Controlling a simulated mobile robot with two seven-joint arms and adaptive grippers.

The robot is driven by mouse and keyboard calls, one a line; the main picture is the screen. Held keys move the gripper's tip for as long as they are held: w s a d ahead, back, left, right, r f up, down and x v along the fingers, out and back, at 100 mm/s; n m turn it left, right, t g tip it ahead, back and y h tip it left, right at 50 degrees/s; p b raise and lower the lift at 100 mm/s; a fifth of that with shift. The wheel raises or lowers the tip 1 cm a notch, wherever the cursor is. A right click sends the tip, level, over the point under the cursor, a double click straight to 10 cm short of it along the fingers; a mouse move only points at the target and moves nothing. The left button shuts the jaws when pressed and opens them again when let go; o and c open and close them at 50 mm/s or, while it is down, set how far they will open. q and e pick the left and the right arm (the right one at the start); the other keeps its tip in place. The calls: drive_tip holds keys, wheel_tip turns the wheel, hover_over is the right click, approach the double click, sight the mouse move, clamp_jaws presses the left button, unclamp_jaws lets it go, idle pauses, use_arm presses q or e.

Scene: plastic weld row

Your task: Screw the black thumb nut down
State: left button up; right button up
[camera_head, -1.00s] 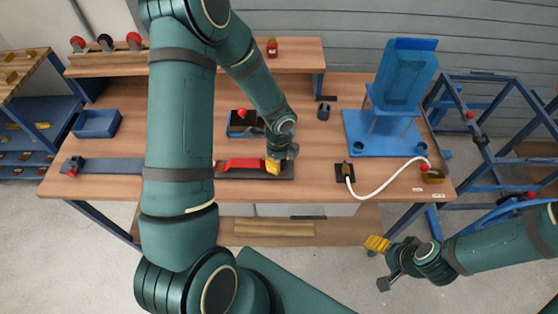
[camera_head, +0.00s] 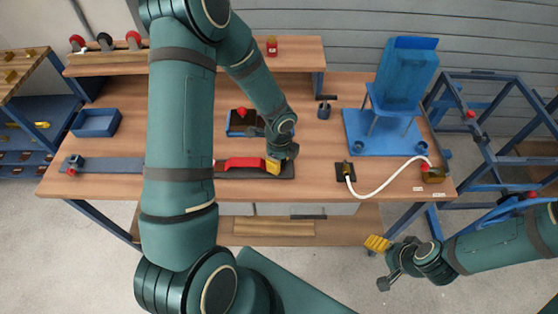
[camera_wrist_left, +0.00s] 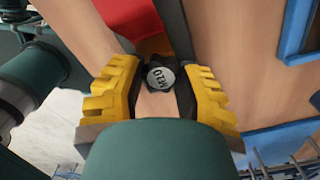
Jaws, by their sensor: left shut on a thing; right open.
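The black thumb nut (camera_wrist_left: 161,74), with a grey top marked M20, sits between the yellow fingertips of my left gripper (camera_wrist_left: 158,92) in the left wrist view. The left gripper is shut on it. In the head view, the left gripper (camera_head: 275,166) is low at the right end of a red part (camera_head: 242,163) on a dark base (camera_head: 230,173). The nut cannot be made out there. The red part (camera_wrist_left: 140,18) also shows just beyond the nut in the wrist view. My right gripper (camera_head: 379,263) is open and empty, off the bench's front edge.
A blue bin (camera_head: 96,122) is at the left. A blue stand (camera_head: 372,142) and a white hose (camera_head: 385,190) are at the right. The bench between them is mostly clear.

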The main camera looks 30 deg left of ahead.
use_arm(q)
drive_tip(key=shift+f, duration=0.25)
use_arm(e)
drive_tip(key=shift+f, duration=0.25)
use_arm(q)
drive_tip(key=m+p, duration=0.2)
drive_tip(key=m, duration=0.1)
drive_tip(key=m+p, duration=0.2)
drive_tip(key=m, duration=0.2)
drive_tip(key=shift+s+a+r, duration=0.1)
drive_tip(key=shift+s+r, duration=0.05)
drive_tip(key=shift+r, duration=0.05)
drive_tip(key=shift+c, duration=0.3)
drive_tip(key=m+p, duration=0.4)
drive_tip(key=m, duration=0.1)
drive_tip(key=m+p, duration=0.4)
drive_tip(key=m, duration=0.1)
drive_tip(key=shift+a+m, duration=0.2)
drive_tip(key=shift+m, duration=0.6)
drive_tip(key=shift+f+m, duration=0.2)
drive_tip(key=shift+m, duration=0.2)
drive_tip(key=shift+c, duration=0.5)
use_arm(e)
wheel_tip(320, 180, up, 13)
drive_tip(key=shift+d+r, duration=0.15)
drive_tip(key=shift+d, duration=0.05)
